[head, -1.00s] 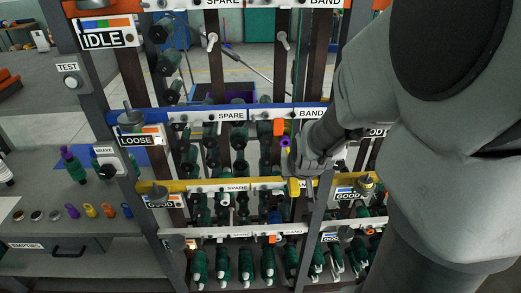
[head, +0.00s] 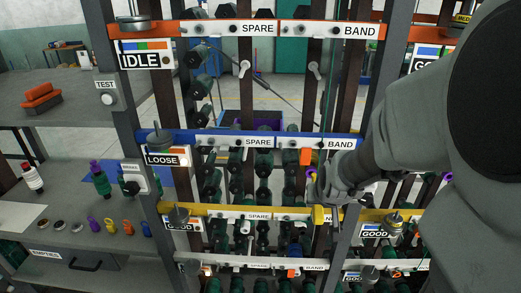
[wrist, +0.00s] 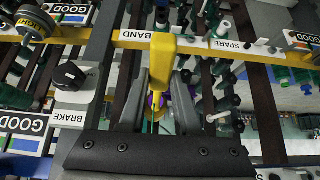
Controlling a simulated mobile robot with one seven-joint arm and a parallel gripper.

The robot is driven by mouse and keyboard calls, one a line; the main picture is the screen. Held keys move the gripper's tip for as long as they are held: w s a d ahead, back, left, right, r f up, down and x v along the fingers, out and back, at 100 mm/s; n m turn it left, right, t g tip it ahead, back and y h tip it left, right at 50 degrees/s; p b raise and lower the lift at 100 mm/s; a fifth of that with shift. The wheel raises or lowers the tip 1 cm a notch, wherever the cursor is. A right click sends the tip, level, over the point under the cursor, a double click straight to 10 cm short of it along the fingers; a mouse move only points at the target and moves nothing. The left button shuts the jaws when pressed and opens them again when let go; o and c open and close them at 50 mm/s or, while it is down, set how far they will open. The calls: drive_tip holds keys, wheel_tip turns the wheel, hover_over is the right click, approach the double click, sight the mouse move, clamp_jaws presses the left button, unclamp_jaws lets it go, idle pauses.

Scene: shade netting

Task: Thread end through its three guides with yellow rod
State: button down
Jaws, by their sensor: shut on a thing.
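My gripper (head: 316,186) is in front of the rack, just below an orange block (head: 306,157) on the blue rail. In the wrist view my gripper (wrist: 160,100) has its fingers closed around a slim yellow piece (wrist: 158,85), which looks like the yellow rod. Something purple (wrist: 152,102) shows behind the rod. A thin greenish line, perhaps thread, runs by the fingers. The rod's tip and the thread end cannot be made out.
The blue rail (head: 230,142) and yellow rail (head: 210,210) cross the rack, with several green bobbins between. A dark brake knob (wrist: 70,75) sits near the fingers. My arm hides the right side.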

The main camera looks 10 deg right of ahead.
sight(314, 176)
drive_tip(key=shift+w+d+r+b, duration=0.4)
drive_tip(key=shift+w+b, duration=0.1)
drive_tip(key=shift+w, duration=0.8)
drive_tip(key=shift+w+d+r+b, duration=0.35)
drive_tip(key=shift+w+b, duration=0.15)
drive_tip(key=shift+w, duration=0.8)
drive_tip(key=shift+w+d+r+b, duration=0.3)
drive_tip(key=shift+w+d+b, duration=0.15)
drive_tip(key=shift+w, duration=0.85)
drive_tip(key=shift+a, duration=0.1)
drive_tip(key=s, duration=0.2)
drive_tip(key=s+a+p, duration=0.1)
drive_tip(key=s, duration=0.1)
drive_tip(key=s+a+p, duration=0.1)
drive_tip(key=s, duration=0.2)
drive_tip(key=shift+r, duration=0.1)
drive_tip(key=shift+s+a+p, duration=0.1)
drive_tip(key=shift+s+a, duration=0.2)
drive_tip(key=shift+s, duration=0.8)
drive_tip(key=shift+s+a+p, duration=0.1)
drive_tip(key=shift+s+a, duration=0.2)
drive_tip(key=shift+s, duration=0.75)
drive_tip(key=shift+s+a+p, duration=0.1)
drive_tip(key=shift+s+a, duration=0.2)
drive_tip(key=shift+s, duration=0.8)
drive_tip(key=shift+w, duration=0.1)
